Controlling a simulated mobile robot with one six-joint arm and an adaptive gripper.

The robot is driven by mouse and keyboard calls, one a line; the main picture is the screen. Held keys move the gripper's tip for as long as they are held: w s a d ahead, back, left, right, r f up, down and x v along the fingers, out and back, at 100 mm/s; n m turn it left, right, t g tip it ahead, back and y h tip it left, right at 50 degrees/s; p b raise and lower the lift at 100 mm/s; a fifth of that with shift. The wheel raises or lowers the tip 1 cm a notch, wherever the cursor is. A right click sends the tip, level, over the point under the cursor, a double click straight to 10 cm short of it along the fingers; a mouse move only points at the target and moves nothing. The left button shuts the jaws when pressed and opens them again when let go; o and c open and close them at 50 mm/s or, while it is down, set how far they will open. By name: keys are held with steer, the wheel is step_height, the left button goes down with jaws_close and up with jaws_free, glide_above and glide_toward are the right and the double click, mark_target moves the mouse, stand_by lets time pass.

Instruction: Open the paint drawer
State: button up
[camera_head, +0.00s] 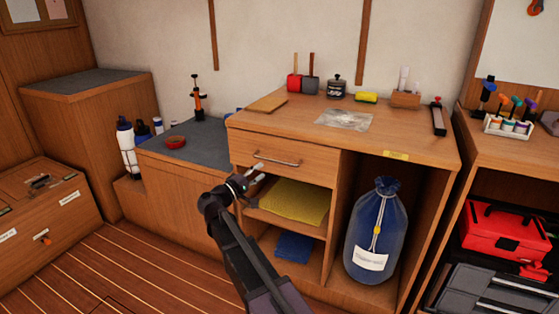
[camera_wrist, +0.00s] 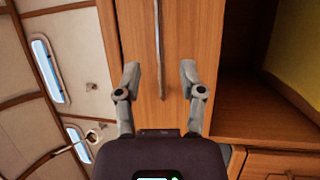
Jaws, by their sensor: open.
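A wooden drawer (camera_head: 300,169) with a metal bar handle (camera_head: 277,160) sits under the workbench top, shut. No readable label shows on its front, so I cannot tell from the pictures whether it holds paint. My gripper (camera_head: 256,173) is just in front of the drawer's lower left part, below the handle. In the wrist view the drawer front (camera_wrist: 142,30) fills the middle, with the handle (camera_wrist: 157,40) running lengthwise between my open fingers (camera_wrist: 159,72). The fingers stand apart on either side of it. I cannot tell how far their tips are from the drawer front.
Below the drawer are open shelves with a yellow cloth (camera_head: 295,201) and a blue cloth (camera_head: 294,247). A blue bag (camera_head: 375,240) stands in the right bay. A low grey-topped cabinet (camera_head: 205,150) adjoins on the left. The floor (camera_head: 150,270) in front is clear.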

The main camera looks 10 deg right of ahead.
mark_target(276, 161)
steer(key=p+x, duration=0.1)
steer(key=x, duration=0.6)
steer(key=shift+w+d, duration=0.1)
steer(key=shift+d, duration=0.15)
